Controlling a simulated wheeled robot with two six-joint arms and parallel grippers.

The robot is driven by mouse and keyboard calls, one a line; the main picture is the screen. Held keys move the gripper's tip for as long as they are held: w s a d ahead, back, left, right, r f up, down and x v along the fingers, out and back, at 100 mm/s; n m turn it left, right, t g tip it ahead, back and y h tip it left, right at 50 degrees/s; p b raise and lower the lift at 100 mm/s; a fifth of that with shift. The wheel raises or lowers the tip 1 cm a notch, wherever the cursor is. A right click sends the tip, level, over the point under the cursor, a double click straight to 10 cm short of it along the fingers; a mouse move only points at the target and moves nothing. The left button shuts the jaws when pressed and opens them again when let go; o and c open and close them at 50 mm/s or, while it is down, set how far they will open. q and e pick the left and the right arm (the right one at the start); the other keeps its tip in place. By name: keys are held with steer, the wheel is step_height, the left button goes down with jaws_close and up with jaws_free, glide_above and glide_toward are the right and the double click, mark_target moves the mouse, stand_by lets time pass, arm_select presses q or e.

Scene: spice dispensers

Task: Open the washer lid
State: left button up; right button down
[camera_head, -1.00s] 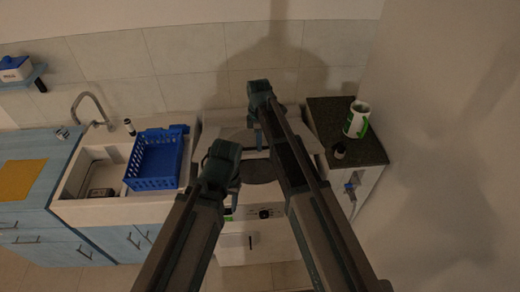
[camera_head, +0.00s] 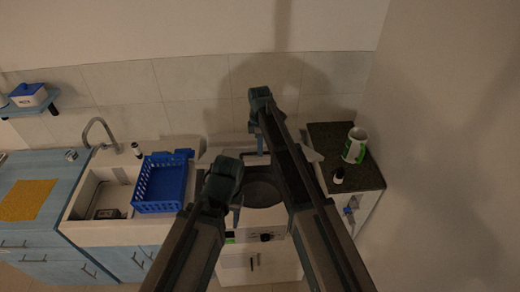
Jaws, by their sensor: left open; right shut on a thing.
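The washer (camera_head: 283,219) is the white appliance in the middle, with a dark round drum opening (camera_head: 262,194) showing in its top. Its pale lid (camera_head: 228,158) looks raised at the back of the opening, partly hidden behind my arms. My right gripper (camera_head: 260,150) is over the back of the washer, shut at the lid's edge; the contact itself is small and dark. My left gripper (camera_head: 236,212) is open and empty, above the front left of the washer top. My forearms hide much of the washer's middle.
A blue basket (camera_head: 163,184) stands at the sink (camera_head: 94,232) on the left. On the right, a dark counter (camera_head: 333,138) holds a green and white mug (camera_head: 353,146) and a small dark bottle (camera_head: 339,175). A wall closes off the right side.

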steer(key=shift+w, duration=0.35)
steer(key=c, duration=1.2)
jaws_free()
steer(key=o, duration=0.4)
steer(key=shift+w+f, duration=0.3)
steer(key=shift+w, duration=0.05)
steer(key=shift+c, duration=0.2)
steer(key=shift+s+r, duration=0.15)
steer(key=shift+s, duration=0.1)
steer(key=s+f+b, duration=0.4)
steer(key=f+b, duration=0.4)
steer(key=s+f+t+b, duration=0.1)
steer(key=s+f+b, duration=0.3)
steer(key=f+b, duration=0.5)
steer(key=s+f+t+b, duration=0.1)
steer(key=s+f+b, duration=0.4)
steer(key=f+b, duration=0.4)
arm_select(q)
step_height(320, 180, down, 28)
steer(key=b, duration=0.1)
steer(key=shift+w+r, duration=0.15)
steer(key=shift+w, duration=0.15)
arm_select(e)
steer(key=shift+s+f+t, duration=0.15)
steer(key=shift+f+t, duration=0.25)
steer(key=shift+f, duration=0.15)
